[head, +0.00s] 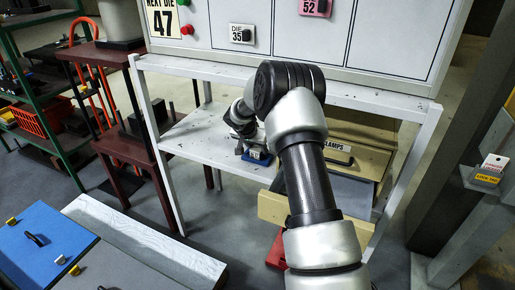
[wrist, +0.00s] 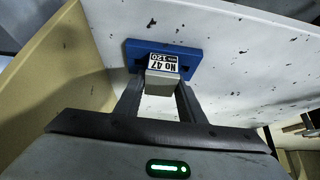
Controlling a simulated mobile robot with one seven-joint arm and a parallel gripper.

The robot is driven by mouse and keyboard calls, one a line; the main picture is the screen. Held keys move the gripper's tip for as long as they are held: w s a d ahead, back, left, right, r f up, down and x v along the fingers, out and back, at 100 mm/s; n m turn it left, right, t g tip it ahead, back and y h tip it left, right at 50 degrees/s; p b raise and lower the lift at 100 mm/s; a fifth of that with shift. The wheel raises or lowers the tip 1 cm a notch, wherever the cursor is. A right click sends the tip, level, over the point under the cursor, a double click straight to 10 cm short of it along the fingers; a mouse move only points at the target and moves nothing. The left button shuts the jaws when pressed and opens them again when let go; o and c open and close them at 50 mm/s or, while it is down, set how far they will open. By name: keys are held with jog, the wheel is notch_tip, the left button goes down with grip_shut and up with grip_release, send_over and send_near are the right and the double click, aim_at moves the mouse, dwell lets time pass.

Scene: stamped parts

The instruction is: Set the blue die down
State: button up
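The blue die (wrist: 189,58) is a flat blue plate with a pale grey block on it and a label reading "No 47" and "120". In the wrist view my gripper (wrist: 161,88) has one finger on each side of the grey block and appears shut on it. In the head view the blue die (head: 259,158) shows at the white shelf (head: 204,137), under my gripper (head: 243,146) and partly hidden by my arm. The speckled shelf top lies behind the die in the wrist view. I cannot tell whether the die touches it.
A beige drawer unit (head: 352,163) labelled "CLAMPS" stands right of the die, and its beige side (wrist: 62,75) is close at left in the wrist view. The shelf left of the die is mostly clear. A sign (head: 162,20) above reads "NEXT DIE 47".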

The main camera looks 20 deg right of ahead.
jog(key=o, duration=0.4)
jog(key=shift+c, duration=0.2)
jog(key=shift+r, duration=0.15)
